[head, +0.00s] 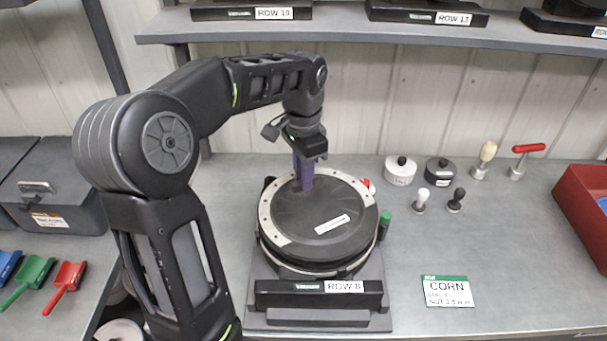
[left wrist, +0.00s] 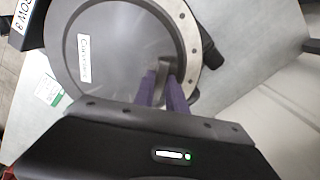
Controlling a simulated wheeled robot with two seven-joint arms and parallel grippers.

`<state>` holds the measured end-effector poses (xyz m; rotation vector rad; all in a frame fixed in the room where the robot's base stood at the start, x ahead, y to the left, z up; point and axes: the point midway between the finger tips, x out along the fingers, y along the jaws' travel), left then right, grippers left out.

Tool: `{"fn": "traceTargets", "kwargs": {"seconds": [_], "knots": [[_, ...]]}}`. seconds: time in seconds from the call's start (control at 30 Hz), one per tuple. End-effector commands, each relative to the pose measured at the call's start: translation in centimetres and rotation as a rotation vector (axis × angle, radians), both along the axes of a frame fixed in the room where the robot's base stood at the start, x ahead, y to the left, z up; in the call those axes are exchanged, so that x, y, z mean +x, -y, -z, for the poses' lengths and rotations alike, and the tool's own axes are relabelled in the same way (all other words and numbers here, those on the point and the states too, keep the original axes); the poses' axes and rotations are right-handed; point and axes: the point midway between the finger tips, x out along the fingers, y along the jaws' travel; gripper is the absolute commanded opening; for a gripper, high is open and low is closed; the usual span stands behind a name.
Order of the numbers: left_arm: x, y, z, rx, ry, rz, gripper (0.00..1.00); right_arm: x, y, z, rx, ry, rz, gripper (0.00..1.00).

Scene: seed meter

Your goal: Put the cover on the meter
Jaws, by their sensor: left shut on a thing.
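The meter stands on a dark base (head: 376,264) marked ROW 8, on the bench in front of my left arm. The cover (head: 305,222), a dark round disc with a white label and a pale rim with holes, lies over the top of the meter. It fills much of the left wrist view (left wrist: 125,50). My left gripper (head: 304,182), with purple fingers, reaches down at the cover's far side. In the left wrist view its fingers (left wrist: 163,90) are shut on a small grey grip of the cover. Whether the cover sits fully down I cannot tell. My right gripper is not in view.
A green-topped knob (head: 384,222) stands close at the meter's right. Behind it are a white pot (head: 400,171), a dark pot (head: 440,171) and several small handled tools. A CORN card (head: 447,291) lies at front right. A red bin (head: 585,215) stands far right.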

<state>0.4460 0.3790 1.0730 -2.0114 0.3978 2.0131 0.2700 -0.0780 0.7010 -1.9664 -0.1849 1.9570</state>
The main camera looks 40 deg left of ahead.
Motion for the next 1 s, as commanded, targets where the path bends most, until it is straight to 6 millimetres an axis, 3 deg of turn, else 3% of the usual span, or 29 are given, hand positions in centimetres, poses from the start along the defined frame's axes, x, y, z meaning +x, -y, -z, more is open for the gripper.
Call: {"fn": "traceTargets", "kwargs": {"seconds": [1.0], "knots": [[0.02, -0.01, 0.97, 0.000, 0.001, 0.000, 0.00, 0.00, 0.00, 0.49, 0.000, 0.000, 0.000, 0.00]]}}
